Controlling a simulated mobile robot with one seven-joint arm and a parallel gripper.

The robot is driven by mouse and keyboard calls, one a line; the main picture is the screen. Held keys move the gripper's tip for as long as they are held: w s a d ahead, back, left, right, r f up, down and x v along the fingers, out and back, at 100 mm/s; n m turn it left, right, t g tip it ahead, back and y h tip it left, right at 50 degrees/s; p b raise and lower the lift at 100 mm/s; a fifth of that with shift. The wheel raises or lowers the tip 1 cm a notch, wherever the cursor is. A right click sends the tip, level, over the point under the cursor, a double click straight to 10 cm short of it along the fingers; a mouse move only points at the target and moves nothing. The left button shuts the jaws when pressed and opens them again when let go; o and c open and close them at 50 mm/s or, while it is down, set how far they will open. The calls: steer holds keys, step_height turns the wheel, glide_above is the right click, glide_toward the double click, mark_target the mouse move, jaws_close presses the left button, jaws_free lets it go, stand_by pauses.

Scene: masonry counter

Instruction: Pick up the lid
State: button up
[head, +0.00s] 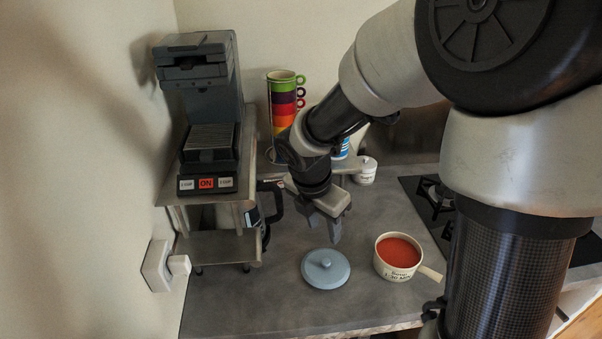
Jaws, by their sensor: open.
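The lid (318,275) is round and light blue-grey with a small knob on top. It lies flat on the grey counter (240,308), left of the soup pot. My gripper (323,234) is above and slightly behind the lid, pointing down, with its jaws open and empty. The fingers are apart from the lid. The whole lid shows in the head view.
A white pot (386,271) of red soup stands right of the lid, its handle toward the front right. A coffee machine (208,130) sits on a shelf at left. Stacked coloured cups (286,97) and a small white container (367,171) stand behind. A stove (424,205) is at right.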

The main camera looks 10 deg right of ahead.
step_height(320, 180, down, 2)
steer(key=w, duration=0.1)
steer(key=b, duration=0.2)
glide_above(326, 261)
steer(key=s+a, duration=0.1)
steer(key=s, duration=0.1)
steer(key=shift+n, duration=0.4)
step_height(326, 261, down, 10)
steer(key=shift+w+a+r, duration=0.1)
steer(key=shift+w+r, duration=0.05)
steer(key=shift+r, duration=0.05)
steer(key=shift+b+x, duration=0.55)
steer(key=shift+x, duration=2.4)
steer(key=shift+w+a, duration=0.15)
steer(key=shift+c, duration=0.5)
jaws_close()
